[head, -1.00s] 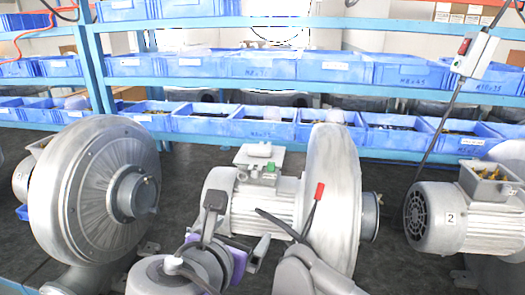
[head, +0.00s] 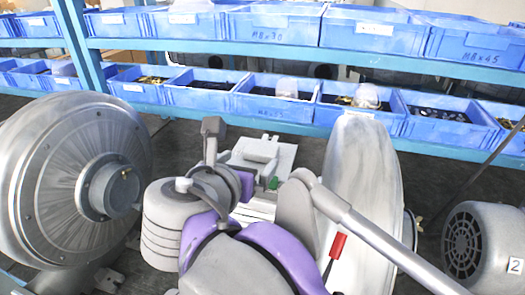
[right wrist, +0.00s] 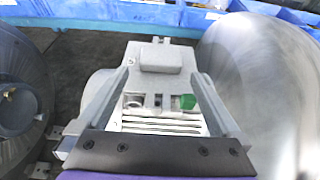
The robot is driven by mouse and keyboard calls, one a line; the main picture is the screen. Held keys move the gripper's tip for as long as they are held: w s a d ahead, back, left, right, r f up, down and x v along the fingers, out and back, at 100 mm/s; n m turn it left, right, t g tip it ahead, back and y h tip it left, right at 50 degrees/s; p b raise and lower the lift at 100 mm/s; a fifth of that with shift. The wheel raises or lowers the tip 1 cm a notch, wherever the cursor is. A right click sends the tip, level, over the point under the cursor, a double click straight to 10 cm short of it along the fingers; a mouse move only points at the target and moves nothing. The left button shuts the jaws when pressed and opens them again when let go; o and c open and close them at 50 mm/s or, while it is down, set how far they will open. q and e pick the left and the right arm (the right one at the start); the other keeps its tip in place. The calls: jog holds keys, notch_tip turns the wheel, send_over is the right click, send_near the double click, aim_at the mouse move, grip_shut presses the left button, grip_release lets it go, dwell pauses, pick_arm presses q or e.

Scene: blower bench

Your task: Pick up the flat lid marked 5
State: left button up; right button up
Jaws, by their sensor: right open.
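A flat light-grey lid with a raised block (right wrist: 160,57) lies on top of the middle motor's terminal box in the right wrist view. It also shows in the head view (head: 264,148), partly hidden by my wrist. I cannot read a number on it. My right gripper (right wrist: 160,78) is open and empty, its two fingers pointing towards the lid from its near side, over the box. In the head view the right gripper (head: 252,178) is mostly hidden behind my own purple and grey wrist. A green part (right wrist: 186,101) shows between the fingers. My left gripper is not in view.
Large round blower housings stand left (head: 75,170) and right (head: 362,180) of the motor. A red-handled tool (head: 338,246) is close to the right housing. A motor marked 2 (head: 490,245) stands at far right. Blue bins (head: 270,103) fill the shelves behind.

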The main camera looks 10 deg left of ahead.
aim_at(262, 148)
jog(key=x, duration=0.8)
jog(key=shift+d+r+p, duration=0.1)
jog(key=shift+r+p, duration=0.2)
jog(key=shift+p, duration=0.1)
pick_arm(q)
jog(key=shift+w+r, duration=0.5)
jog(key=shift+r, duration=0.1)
pick_arm(e)
jog(key=shift+s, duration=0.15)
jog(key=shift+c, duration=0.7)
jog(key=c, duration=1.1)
jog(key=shift+o, duration=0.2)
jog(key=shift+r, duration=0.1)
